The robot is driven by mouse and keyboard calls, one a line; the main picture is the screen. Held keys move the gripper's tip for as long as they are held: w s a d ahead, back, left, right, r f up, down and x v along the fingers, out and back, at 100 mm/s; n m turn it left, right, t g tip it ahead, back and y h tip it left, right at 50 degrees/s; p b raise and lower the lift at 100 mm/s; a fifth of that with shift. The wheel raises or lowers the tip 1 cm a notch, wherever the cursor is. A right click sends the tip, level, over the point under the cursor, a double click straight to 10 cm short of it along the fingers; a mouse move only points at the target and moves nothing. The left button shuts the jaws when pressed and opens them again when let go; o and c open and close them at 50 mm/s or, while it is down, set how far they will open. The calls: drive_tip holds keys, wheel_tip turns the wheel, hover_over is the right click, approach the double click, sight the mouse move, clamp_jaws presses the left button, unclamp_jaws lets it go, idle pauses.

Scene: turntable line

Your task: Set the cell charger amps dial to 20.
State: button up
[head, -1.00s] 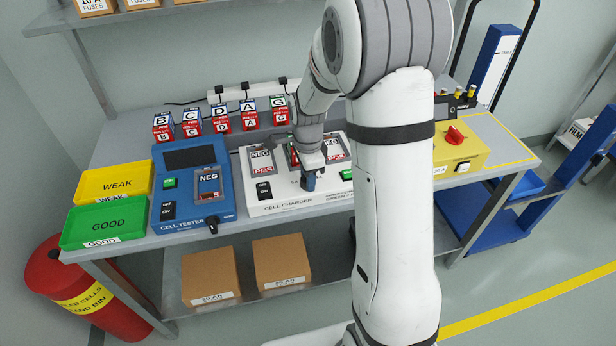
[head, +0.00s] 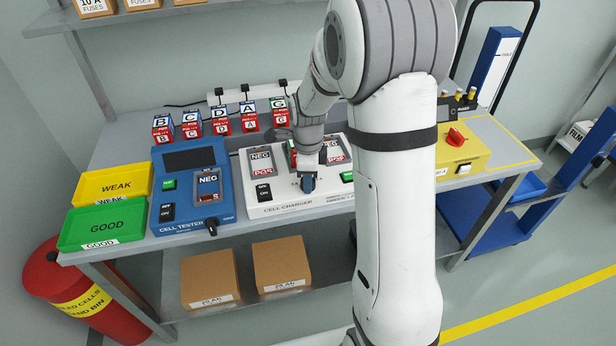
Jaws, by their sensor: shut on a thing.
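The cell charger (head: 282,209) is a white box in the middle of the bench, with cell bays marked NEG and POS and a black on/off switch on its left. My gripper (head: 307,183) points down over the charger's front middle panel. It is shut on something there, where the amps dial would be. The dial and its scale are hidden by the gripper, so I cannot read the setting. A green light or button (head: 347,177) shows right of the gripper. My arm hides the charger's right part.
The blue cell tester (head: 186,222) stands left of the charger, with yellow WEAK (head: 91,197) and green GOOD (head: 73,242) trays beyond it. Several lettered cells (head: 221,121) stand behind. A yellow box with a red knob (head: 454,137) is at the right.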

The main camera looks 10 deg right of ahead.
drive_tip(key=o, duration=1)
drive_tip(key=shift+r, duration=0.1)
wheel_tip(320, 180, up, 8)
drive_tip(key=shift+f, duration=0.15)
drive_tip(key=shift+s, duration=0.15)
drive_tip(key=s+r+n+t, duration=0.1)
drive_tip(key=s+r+n, duration=0.2)
drive_tip(key=s+n, duration=0.7)
drive_tip(key=s+r+n+t, duration=0.1)
drive_tip(key=s+r+n, duration=0.2)
drive_tip(key=s+n, duration=0.8)
drive_tip(key=shift+t, duration=0.3)
